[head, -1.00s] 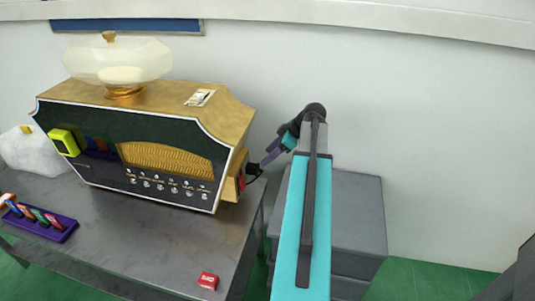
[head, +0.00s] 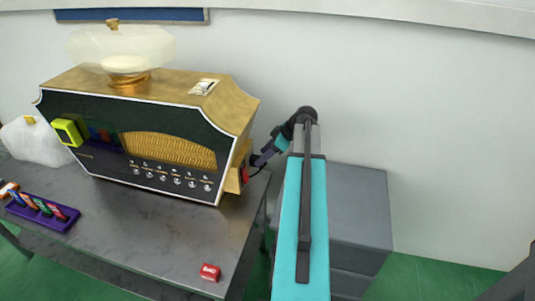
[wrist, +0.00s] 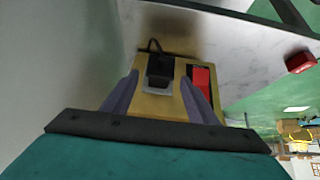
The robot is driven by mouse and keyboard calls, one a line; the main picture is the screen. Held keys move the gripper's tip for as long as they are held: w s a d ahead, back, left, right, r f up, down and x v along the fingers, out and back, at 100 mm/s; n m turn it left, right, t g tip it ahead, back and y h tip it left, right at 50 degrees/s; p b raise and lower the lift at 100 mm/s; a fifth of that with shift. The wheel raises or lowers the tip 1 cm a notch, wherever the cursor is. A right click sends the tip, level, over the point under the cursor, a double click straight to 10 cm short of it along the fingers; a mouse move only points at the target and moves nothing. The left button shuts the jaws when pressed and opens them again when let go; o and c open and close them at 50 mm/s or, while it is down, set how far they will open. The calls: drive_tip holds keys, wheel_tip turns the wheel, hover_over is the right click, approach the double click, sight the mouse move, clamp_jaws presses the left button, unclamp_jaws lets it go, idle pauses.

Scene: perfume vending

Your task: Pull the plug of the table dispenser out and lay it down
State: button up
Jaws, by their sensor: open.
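The gold and black table dispenser (head: 110,121) stands on the grey table. On its right side is a yellow socket panel (head: 234,181), which also shows in the wrist view (wrist: 162,107). The black plug (wrist: 160,68) sits in this panel, with its dark cable looping at its far end. A red switch (wrist: 203,80) is beside the plug. My gripper (wrist: 160,85) is open, its two purple fingers pointing at the panel on either side of the plug. In the head view my gripper (head: 260,159) is close to the dispenser's right side, and the plug is mostly hidden there.
The table (head: 150,228) has clear surface in front of the dispenser. A small red block (head: 210,272) lies near its front right edge. A purple rack (head: 42,212) with coloured pieces is at the left. A grey cabinet (head: 358,215) stands right of the table, by the wall.

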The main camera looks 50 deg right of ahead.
drive_tip(key=shift+b+x, duration=1)
drive_tip(key=shift+x, duration=1.1)
drive_tip(key=c, duration=1)
drive_tip(key=shift+c, duration=0.6)
drive_tip(key=shift+s+d, duration=0.4)
drive_tip(key=shift+s, duration=0.3)
drive_tip(key=shift+s+d, duration=0.15)
drive_tip(key=shift+s, duration=0.15)
drive_tip(key=shift+s+d+b, duration=0.35)
drive_tip(key=shift+s+d, duration=0.1)
drive_tip(key=shift+s, duration=0.35)
